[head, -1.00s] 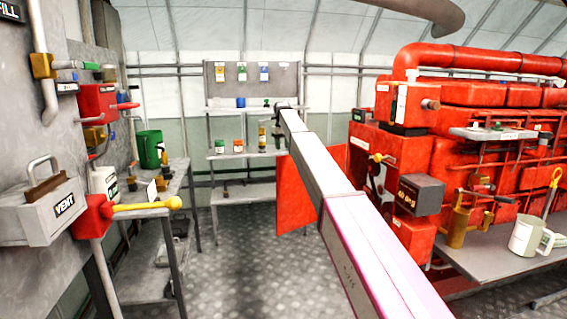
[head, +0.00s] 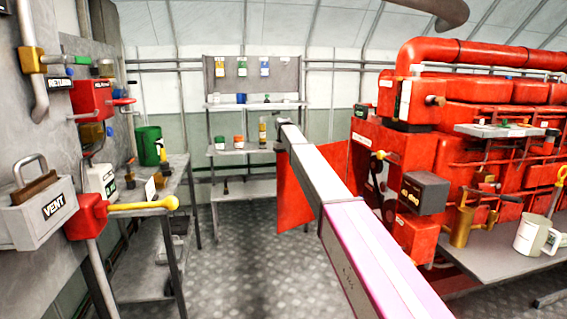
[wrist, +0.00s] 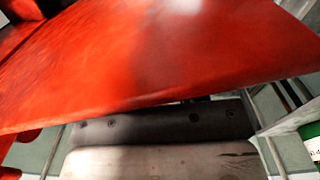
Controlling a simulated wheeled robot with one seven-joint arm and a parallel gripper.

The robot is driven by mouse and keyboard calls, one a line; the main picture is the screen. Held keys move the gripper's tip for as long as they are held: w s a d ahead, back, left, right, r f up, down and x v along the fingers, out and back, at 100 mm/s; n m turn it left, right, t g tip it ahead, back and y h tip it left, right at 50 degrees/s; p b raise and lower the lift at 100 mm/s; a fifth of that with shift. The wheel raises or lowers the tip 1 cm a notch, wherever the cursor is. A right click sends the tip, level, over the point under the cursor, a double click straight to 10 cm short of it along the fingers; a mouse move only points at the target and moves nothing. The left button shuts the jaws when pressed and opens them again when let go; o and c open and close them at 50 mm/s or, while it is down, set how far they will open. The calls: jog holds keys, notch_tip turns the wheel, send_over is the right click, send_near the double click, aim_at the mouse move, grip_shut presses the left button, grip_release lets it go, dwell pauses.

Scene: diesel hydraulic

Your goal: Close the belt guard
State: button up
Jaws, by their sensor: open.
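The belt guard is a flat red panel (head: 294,197) that stands swung open at the near left end of the red engine. My arm crosses in front of it and hides its middle. My gripper (wrist: 162,128) is open and empty, at the far end of the arm, largely hidden by the arm in the head view. In the wrist view the red panel (wrist: 165,55) fills the upper half, very close to my gripper. I cannot tell whether they touch. At the engine's end, part of the pulley area (head: 380,185) shows uncovered.
The red engine (head: 465,110) fills the right side, with a grey bench (head: 480,258) holding a mug (head: 533,236) before it. A wall panel with a yellow-handled lever (head: 145,205) and a side table are at left. A shelf (head: 240,150) stands behind. The floor between is clear.

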jog(key=shift+f, duration=0.55)
grip_shut()
jog(key=shift+s+d, duration=0.3)
jog(key=shift+s, duration=0.25)
jog(key=s+d+n, duration=0.4)
jog(key=s+d, duration=0.5)
jog(key=d, duration=0.4)
jog(key=s+d+n, duration=0.5)
jog(key=s+d, duration=0.4)
jog(key=d, duration=0.4)
jog(key=shift+d, duration=0.2)
